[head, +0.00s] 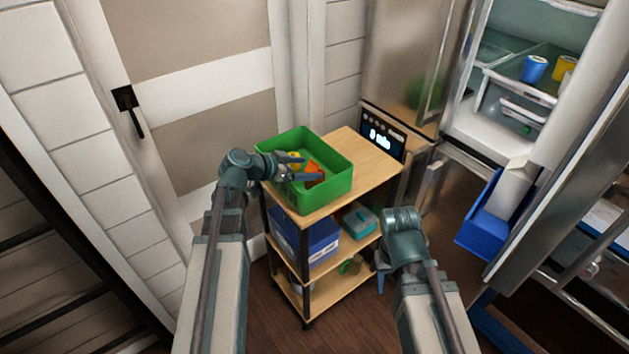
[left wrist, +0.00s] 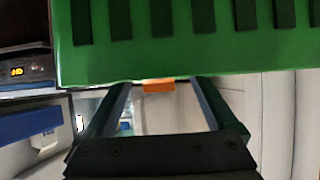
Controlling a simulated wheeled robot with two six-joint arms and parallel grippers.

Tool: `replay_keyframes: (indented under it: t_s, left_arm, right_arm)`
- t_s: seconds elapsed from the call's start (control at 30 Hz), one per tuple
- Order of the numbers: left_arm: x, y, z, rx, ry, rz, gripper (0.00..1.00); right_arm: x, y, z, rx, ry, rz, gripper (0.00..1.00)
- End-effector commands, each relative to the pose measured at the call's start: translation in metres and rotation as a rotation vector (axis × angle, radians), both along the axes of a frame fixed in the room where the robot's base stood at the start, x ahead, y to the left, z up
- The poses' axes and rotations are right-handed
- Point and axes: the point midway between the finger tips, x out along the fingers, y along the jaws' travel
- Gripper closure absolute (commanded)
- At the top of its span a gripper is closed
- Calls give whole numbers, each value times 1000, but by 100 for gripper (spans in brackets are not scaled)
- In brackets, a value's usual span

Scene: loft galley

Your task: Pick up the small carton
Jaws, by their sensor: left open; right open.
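A small orange item (head: 315,169), possibly the small carton, lies in the green crate (head: 338,188) on the cart's top. It is partly hidden by my left gripper (head: 297,167), which is open and reaches over the crate's left side. In the left wrist view, an orange piece (left wrist: 158,86) shows between the open fingertips, against the green crate wall (left wrist: 180,62); I cannot tell whether they touch it. A taller white carton (head: 514,188) stands in a blue bin at the fridge. My right gripper (head: 382,275) is open and empty, pointing down right of the cart.
A yellow item (head: 294,159) is also in the crate. The wooden cart (head: 368,160) holds a blue box (head: 310,238) and a teal box (head: 359,222) on its middle shelf. The open fridge, with its blue bin (head: 484,232), is at right.

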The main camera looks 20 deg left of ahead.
Motion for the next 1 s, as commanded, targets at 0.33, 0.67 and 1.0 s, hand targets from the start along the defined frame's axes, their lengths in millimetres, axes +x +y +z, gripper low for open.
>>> replay_keyframes:
  t_s: [0.33, 0.67, 1.0]
  left_arm:
    - [23, -22, -18, 0, 0, 1, 9]
    - [22, -21, -17, 0, 0, 1, 45]
    - [22, -21, -17, 0, 0, 1, 100]
  right_arm:
    - [0, 0, -18, 0, 0, 0, 50]
    - [0, 0, -17, 0, 0, 0, 50]
    - [0, 0, -17, 0, 0, 0, 50]
